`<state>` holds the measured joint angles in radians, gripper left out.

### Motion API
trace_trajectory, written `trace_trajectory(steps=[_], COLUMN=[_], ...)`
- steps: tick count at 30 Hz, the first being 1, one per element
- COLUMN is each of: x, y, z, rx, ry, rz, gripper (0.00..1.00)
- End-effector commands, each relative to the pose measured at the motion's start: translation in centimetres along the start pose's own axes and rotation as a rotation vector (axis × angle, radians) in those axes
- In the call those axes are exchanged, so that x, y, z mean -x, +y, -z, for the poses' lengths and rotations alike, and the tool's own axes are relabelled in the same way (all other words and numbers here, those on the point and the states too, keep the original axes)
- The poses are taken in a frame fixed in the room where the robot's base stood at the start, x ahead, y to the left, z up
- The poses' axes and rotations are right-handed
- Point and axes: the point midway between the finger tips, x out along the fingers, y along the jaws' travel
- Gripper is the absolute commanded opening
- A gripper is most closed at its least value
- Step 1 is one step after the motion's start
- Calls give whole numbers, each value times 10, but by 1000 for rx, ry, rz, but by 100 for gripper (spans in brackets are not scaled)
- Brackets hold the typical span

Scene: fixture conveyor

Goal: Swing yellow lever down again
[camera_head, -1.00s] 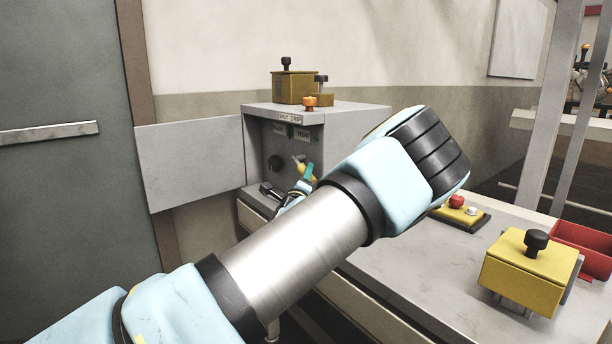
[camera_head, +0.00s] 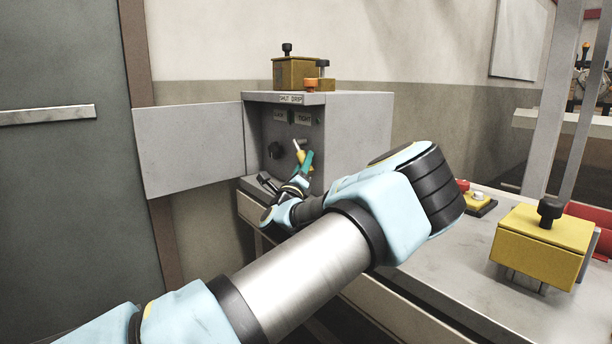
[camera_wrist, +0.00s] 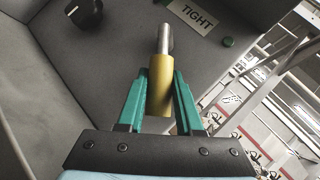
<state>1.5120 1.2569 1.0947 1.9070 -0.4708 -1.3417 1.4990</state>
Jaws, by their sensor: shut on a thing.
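The yellow lever (camera_wrist: 160,92) is a yellow sleeve on a metal rod inside the open grey cabinet. In the head view the lever (camera_head: 301,155) is small, with its pale rod pointing up and to the left. My gripper (camera_wrist: 160,100) has its two green fingers on either side of the yellow sleeve, shut on it. In the head view my gripper (camera_head: 306,166) reaches into the cabinet's lower right, partly hidden by my wrist.
The grey cabinet (camera_head: 355,130) has its door (camera_head: 190,155) open to the left. A black knob (camera_head: 275,150) sits left of the lever, and a "TIGHT" label (camera_wrist: 196,14) above. A yellow box (camera_head: 540,245) stands on the bench at right. Brown boxes (camera_head: 296,72) sit on the cabinet.

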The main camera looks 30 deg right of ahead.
Motion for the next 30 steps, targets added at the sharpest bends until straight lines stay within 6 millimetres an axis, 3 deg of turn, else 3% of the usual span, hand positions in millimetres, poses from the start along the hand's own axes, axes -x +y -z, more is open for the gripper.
trace_trajectory(steps=[1,6,28,29,30], x=[4,2,-3,-3,-3], y=[9,14,16,16,16], z=[6,5,1,1,1], rx=[-25,-97,-170,-170,-170], ry=[-6,-25,-44,-44,-44], rz=[19,81,145,145,145], gripper=[0,0,0,37,41])
